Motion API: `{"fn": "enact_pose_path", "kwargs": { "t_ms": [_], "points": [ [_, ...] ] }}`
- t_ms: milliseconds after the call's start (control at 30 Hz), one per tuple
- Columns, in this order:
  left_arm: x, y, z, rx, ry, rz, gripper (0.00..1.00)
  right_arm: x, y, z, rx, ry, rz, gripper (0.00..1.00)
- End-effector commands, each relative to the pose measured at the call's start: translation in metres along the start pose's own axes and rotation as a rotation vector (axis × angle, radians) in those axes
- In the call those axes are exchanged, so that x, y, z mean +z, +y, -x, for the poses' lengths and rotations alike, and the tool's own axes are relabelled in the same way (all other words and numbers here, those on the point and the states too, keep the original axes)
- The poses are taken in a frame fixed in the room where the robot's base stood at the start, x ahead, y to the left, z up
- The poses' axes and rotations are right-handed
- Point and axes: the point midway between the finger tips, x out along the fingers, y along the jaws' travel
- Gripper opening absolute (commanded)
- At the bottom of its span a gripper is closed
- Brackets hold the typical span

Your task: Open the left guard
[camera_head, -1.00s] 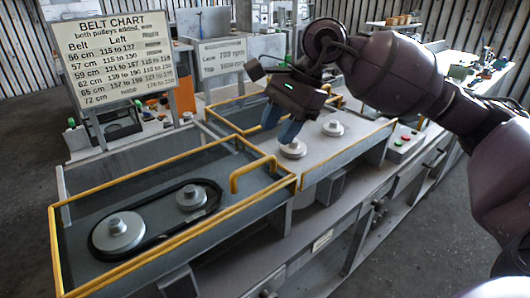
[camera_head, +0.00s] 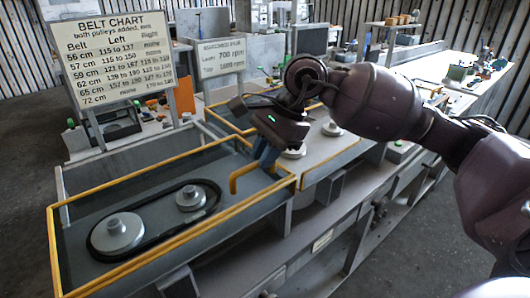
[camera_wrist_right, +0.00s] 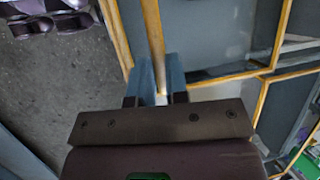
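The left guard (camera_head: 50,236) is a yellow-edged frame over the left bay and lies closed. Its raised yellow handle (camera_head: 233,182) stands near the right front corner. My right gripper (camera_head: 264,153) is down at the right end of this handle. In the right wrist view, the two blue fingers of the right gripper (camera_wrist_right: 160,78) are apart, with the yellow handle bar (camera_wrist_right: 154,35) running between them. I cannot see clear contact between fingers and bar. My left gripper is not in view.
Under the left guard, two pulleys (camera_head: 118,231) carry a black belt (camera_head: 150,240). The right bay (camera_head: 325,160) has its own pulleys and yellow edging. A belt chart (camera_head: 112,55) and a smaller sign (camera_head: 221,57) stand behind. Open floor lies in front of the bench.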

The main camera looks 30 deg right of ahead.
Motion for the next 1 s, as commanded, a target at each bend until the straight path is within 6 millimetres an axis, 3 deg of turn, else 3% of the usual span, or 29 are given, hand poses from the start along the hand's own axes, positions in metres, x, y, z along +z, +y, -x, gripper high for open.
{"fn": "enact_pose_path", "kwargs": {
  "t_ms": [100, 567, 767, 1000],
  "points": [
    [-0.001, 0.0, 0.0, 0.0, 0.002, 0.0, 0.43, 0.0, 0.0, 0.0, 0.0, 0.0, 0.0, 0.0],
    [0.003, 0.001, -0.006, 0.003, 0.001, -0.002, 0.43, -0.002, -0.011, -0.004, 0.0, -0.002, -0.001, 0.0],
    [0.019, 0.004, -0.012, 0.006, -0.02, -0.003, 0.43, -0.005, -0.041, -0.012, 0.001, -0.002, -0.001, 0.0],
    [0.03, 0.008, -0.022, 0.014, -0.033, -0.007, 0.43, -0.009, -0.093, -0.024, 0.003, -0.003, -0.003, 0.0]
  ]
}}
